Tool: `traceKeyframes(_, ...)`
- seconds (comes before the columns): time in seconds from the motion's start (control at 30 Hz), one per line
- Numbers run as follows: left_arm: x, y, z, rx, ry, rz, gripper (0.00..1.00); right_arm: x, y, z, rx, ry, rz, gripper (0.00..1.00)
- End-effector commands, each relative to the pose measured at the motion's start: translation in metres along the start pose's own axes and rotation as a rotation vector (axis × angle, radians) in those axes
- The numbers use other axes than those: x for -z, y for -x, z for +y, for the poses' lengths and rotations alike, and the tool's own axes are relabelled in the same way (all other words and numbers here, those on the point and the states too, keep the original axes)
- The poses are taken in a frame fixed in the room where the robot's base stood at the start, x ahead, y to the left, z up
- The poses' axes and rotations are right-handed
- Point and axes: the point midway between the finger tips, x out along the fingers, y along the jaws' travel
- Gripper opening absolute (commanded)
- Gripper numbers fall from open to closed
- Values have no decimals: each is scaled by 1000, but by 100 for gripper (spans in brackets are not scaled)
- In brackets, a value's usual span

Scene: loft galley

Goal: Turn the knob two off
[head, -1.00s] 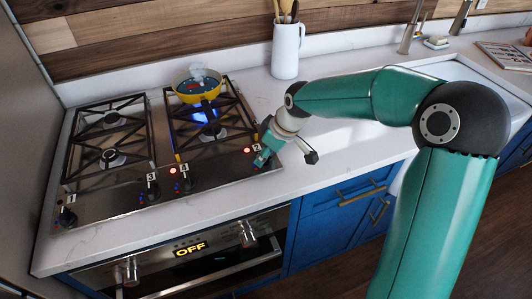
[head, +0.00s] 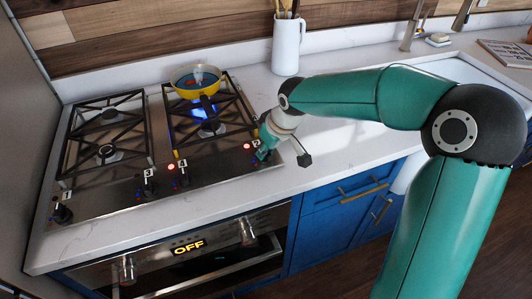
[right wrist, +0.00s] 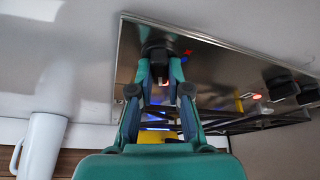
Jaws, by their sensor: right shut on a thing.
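The knob labelled 2 (right wrist: 158,48) is a dark knob at the right front of the steel hob (head: 110,204). My right gripper (head: 262,156) is at this knob and mostly hides it in the head view. In the right wrist view my right gripper (right wrist: 159,75) has its fingers shut on the knob. A yellow pan (head: 197,86) stands on the right-hand grate, with blue flame (head: 204,112) just in front of and below it. A red lamp (head: 170,167) glows near a knob further left. My left gripper is not in view.
Other black knobs (head: 149,186) line the hob's front edge. The oven display (head: 188,247) below reads OFF. A white jug with utensils (head: 286,48) stands behind on the counter. The counter (head: 341,157) right of the hob is mostly clear under my arm.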

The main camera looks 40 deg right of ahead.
Motion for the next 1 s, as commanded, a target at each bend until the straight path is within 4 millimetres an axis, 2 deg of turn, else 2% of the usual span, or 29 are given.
traceKeyframes(0.1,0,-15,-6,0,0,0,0,0,-4,-1,-35,-79,5,0)
traceKeyframes(0.4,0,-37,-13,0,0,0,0,1,-3,-2,-110,-263,5,0)
traceKeyframes(0.63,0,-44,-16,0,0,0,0,1,-1,-2,-140,-337,3,0)
traceKeyframes(1.0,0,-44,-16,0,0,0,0,2,0,-2,-147,-357,3,0)
